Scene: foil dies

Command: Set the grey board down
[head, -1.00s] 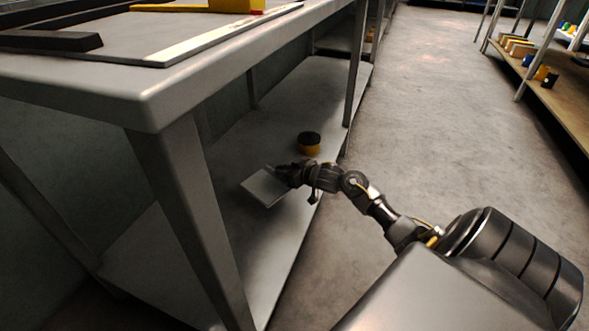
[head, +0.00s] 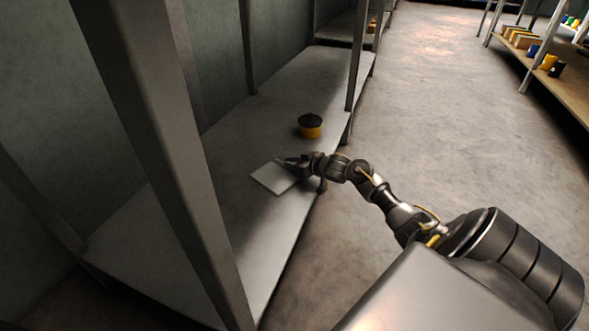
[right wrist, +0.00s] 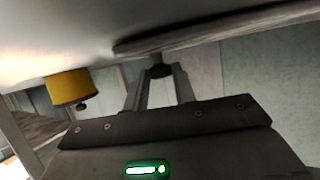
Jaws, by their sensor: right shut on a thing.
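The grey board (head: 268,180) is a flat, pale square plate over the lower shelf, near its front edge. My right gripper (head: 285,163) is at the board's right side. In the right wrist view, which looks upside down, the fingers (right wrist: 159,76) close on a small dark piece against the board (right wrist: 215,32). I cannot tell whether the board touches the shelf or hangs just above it. My left gripper is out of view.
A yellow pot with a black top (head: 310,127) stands on the lower shelf (head: 225,215) behind the board. Bare shelf lies left and in front of the board. Another rack with several items (head: 560,85) stands far right.

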